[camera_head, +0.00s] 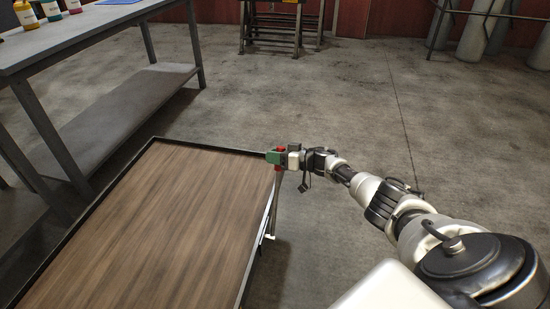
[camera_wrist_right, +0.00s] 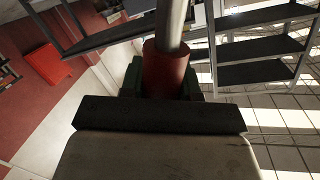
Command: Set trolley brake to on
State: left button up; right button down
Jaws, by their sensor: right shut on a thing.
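The trolley (camera_head: 170,215) has a wood-brown top with a dark raised rim and fills the lower left of the head view. A red grip (camera_head: 280,150) on a metal rod stands at its far right corner. My right gripper (camera_head: 277,158) is at that corner, shut on the red grip. In the right wrist view the red grip (camera_wrist_right: 168,70) sits between the green fingers, with the metal rod running on from it. I cannot tell from these frames which brake position it is in. My left gripper is not in view.
A grey workbench (camera_head: 90,35) with a lower shelf and small bottles stands at the left. A metal stand (camera_head: 272,25) is at the back, and grey cylinders (camera_head: 480,30) are at the back right. The concrete floor right of the trolley is clear.

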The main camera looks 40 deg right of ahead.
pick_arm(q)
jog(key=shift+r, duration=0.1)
pick_arm(e)
jog(key=shift+d+r, duration=0.15)
jog(key=shift+d, duration=0.15)
jog(key=c, duration=1.1)
grip_release()
jog(key=shift+w, duration=0.15)
jog(key=o, duration=0.3)
jog(key=shift+w+f, duration=0.1)
jog(key=shift+f, duration=0.2)
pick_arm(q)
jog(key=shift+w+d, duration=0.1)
pick_arm(e)
jog(key=shift+r, duration=0.1)
jog(key=shift+s+d, duration=0.15)
jog(key=shift+s, duration=0.25)
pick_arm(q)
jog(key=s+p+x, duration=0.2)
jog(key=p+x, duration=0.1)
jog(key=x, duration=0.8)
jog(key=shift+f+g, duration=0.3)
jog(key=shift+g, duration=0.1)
pick_arm(e)
jog(key=v, duration=1)
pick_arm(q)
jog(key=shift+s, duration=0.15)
